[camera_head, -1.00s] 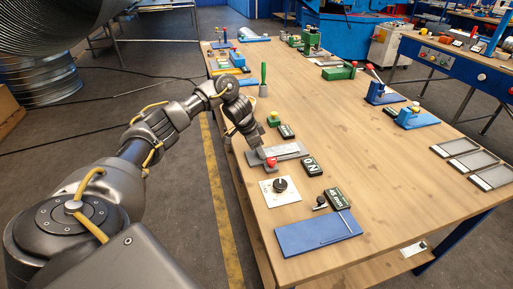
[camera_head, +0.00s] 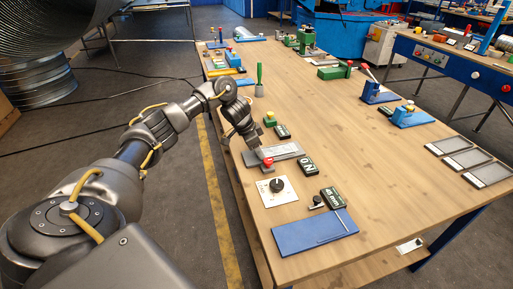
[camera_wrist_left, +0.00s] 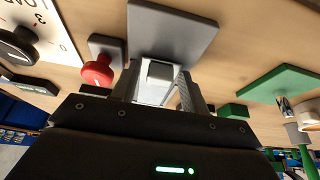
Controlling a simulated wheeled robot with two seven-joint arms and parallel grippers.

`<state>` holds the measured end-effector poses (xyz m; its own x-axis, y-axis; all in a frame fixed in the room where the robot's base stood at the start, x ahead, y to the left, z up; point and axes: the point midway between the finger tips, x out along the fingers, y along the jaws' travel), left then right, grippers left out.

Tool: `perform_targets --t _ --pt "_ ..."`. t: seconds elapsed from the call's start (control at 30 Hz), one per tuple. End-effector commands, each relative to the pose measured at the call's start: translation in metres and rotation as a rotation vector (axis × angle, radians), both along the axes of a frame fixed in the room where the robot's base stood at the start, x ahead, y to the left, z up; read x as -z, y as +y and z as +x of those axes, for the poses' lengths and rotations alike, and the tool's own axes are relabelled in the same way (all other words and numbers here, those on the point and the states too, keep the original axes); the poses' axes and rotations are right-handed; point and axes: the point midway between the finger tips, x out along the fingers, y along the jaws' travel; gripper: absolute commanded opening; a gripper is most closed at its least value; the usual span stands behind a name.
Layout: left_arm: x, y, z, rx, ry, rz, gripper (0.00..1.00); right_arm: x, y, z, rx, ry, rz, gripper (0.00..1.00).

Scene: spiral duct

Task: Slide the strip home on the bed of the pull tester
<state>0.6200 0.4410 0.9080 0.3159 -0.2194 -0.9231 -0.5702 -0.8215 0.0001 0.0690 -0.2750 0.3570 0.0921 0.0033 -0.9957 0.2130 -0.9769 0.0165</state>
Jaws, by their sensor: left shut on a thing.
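The bed of the pull tester is a flat grey plate (camera_head: 286,159) near the bench's left edge in the head view. It also shows ahead of the fingers in the left wrist view (camera_wrist_left: 172,30). A paler metal strip (camera_head: 284,148) lies along the bed in the head view. My left gripper (camera_head: 257,150) is low over the bed's left end. In the wrist view, its fingers (camera_wrist_left: 160,88) are shut on a silvery piece, which looks like the strip's near end. The fingers partly hide that end, and I cannot tell how it is seated. My right gripper is out of view.
The bench middle is clear wood.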

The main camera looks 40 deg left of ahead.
Motion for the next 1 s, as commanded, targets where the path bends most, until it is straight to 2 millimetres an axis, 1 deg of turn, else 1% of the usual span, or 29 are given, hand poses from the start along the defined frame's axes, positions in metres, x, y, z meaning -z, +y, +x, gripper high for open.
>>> perform_targets --t 0.27,0.3,0.5,0.63,0.67,0.7,0.77,0.83,0.9,1.0 --pt "0.0016 -0.0007 -0.0001 0.001 0.003 0.001 0.27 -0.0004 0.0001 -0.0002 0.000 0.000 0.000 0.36" --pt "0.0017 -0.0007 -0.0001 0.001 0.003 0.001 0.46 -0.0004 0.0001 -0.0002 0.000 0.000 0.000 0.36" --pt "0.0014 -0.0005 0.0000 0.000 0.002 0.000 0.70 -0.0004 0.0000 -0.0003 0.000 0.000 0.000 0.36" --pt "0.0012 -0.0004 0.0000 0.000 0.002 0.001 0.70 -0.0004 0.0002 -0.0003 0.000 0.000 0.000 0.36" --pt "0.0014 -0.0003 -0.0001 0.000 0.002 0.000 0.72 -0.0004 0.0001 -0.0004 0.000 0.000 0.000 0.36" --pt "0.0013 -0.0002 -0.0002 0.000 0.002 0.000 0.78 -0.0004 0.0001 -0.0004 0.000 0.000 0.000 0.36" --pt "0.0013 -0.0005 -0.0002 0.001 0.002 0.001 0.85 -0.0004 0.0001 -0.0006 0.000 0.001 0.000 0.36" --pt "0.0014 -0.0008 -0.0004 0.002 0.003 0.001 0.88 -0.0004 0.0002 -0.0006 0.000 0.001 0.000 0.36" --pt "0.0016 -0.0014 -0.0007 0.003 0.004 -0.001 0.90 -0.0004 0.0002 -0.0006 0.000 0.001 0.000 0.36" --pt "0.0022 -0.0024 -0.0008 0.006 0.006 0.000 0.89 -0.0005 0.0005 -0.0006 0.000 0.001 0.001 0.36"
